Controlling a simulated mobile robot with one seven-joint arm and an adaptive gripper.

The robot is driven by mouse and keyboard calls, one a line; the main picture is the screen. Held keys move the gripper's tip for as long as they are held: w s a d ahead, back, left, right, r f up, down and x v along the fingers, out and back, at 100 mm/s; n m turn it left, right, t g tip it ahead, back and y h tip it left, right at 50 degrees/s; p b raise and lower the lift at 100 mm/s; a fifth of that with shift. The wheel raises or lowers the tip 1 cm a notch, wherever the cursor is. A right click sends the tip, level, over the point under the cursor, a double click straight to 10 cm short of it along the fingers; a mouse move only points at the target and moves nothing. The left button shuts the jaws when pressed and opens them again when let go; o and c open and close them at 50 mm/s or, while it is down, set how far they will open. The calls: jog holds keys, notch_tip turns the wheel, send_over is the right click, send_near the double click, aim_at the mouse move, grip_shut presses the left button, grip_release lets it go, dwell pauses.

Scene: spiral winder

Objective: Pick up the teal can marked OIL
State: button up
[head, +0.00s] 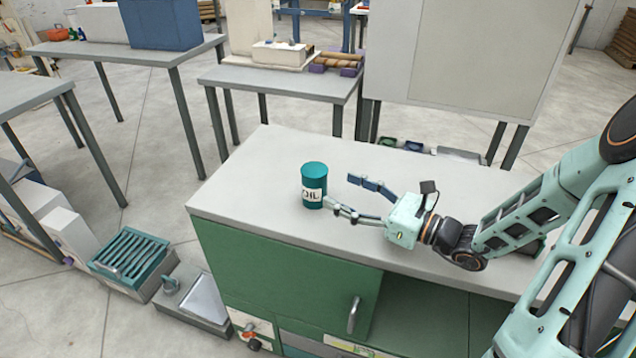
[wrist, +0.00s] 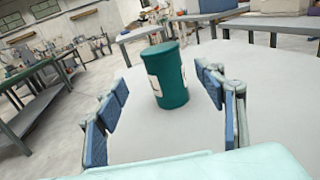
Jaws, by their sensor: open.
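The teal can (head: 314,183) stands upright on the grey top of a green cabinet (head: 260,185), near its left front part. Its white label reads OIL in the head view. My gripper (head: 339,189) is open and empty, just to the right of the can, with its fingers pointing at it. In the wrist view the can (wrist: 168,76) stands ahead, between the lines of the two open blue-padded fingers (wrist: 166,98), slightly beyond the tips.
The cabinet top around the can is clear. Behind it stands a grey table (head: 285,80) with boxes and rolls, and a large pale panel (head: 470,50).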

aim_at(324, 183)
jog(key=x, duration=0.3)
jog(key=shift+w+a, duration=0.1)
jog(key=shift+a, duration=0.1)
jog(key=shift+w+f+b+x, duration=0.1)
jog(key=shift+b+x, duration=0.1)
jog(key=shift+x, duration=1.15)
jog(key=shift+w+f+b+x, duration=0.1)
jog(key=shift+f+b+x, duration=0.1)
jog(key=shift+x, duration=1.15)
jog(key=shift+d, duration=0.15)
jog(key=shift+c, duration=0.7)
jog(key=c, duration=1.2)
jog(key=shift+c, duration=0.7)
jog(key=shift+r, duration=0.2)
